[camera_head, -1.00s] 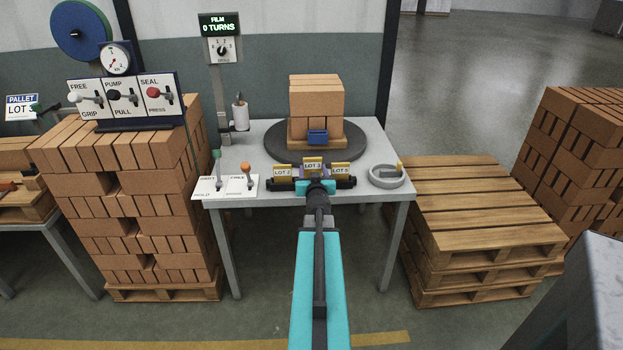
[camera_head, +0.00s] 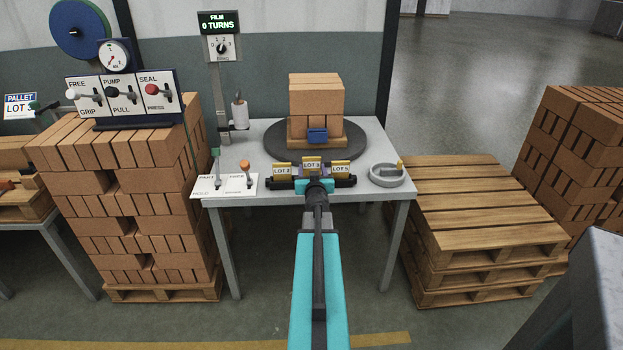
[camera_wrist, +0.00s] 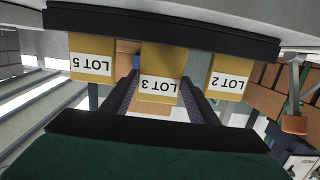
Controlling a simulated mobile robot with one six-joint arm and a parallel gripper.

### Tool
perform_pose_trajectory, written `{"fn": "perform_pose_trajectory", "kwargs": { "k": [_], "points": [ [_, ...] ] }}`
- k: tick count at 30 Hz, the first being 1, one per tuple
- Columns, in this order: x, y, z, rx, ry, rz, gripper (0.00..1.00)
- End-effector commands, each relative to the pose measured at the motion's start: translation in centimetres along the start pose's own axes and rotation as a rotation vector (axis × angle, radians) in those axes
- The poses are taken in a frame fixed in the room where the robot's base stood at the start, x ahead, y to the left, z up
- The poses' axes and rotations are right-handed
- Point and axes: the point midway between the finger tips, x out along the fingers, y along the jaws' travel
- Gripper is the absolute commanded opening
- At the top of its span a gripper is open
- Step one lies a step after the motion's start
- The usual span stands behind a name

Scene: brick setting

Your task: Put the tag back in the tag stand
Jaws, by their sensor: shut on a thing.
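The yellow LOT 3 tag (camera_head: 312,163) is upright between the fingers of my gripper (camera_head: 314,180), which is shut on it. In the wrist view, which shows the labels upside down, the LOT 3 tag (camera_wrist: 162,62) is between the two dark fingers (camera_wrist: 160,98). The black tag stand (camera_head: 345,182) is at the table's front edge, with the LOT 2 tag (camera_head: 282,170) at left and the LOT 5 tag (camera_head: 341,168) at right. The held tag is at the middle of the stand, between those two. I cannot tell whether its lower edge is seated.
Behind the stand, bricks (camera_head: 316,95) sit on a round dark turntable (camera_head: 359,152).

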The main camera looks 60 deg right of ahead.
Motion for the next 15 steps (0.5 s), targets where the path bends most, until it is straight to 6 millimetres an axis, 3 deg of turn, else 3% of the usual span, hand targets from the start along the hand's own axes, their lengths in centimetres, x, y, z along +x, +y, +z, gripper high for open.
{"fn": "perform_pose_trajectory", "kwargs": {
  "k": [5,15],
  "points": [
    [0.24,-0.01,1.61,0.0,0.001,-0.001,0.32],
    [0.25,-0.03,1.74,0.0,0.001,-0.001,0.32]
  ]
}}
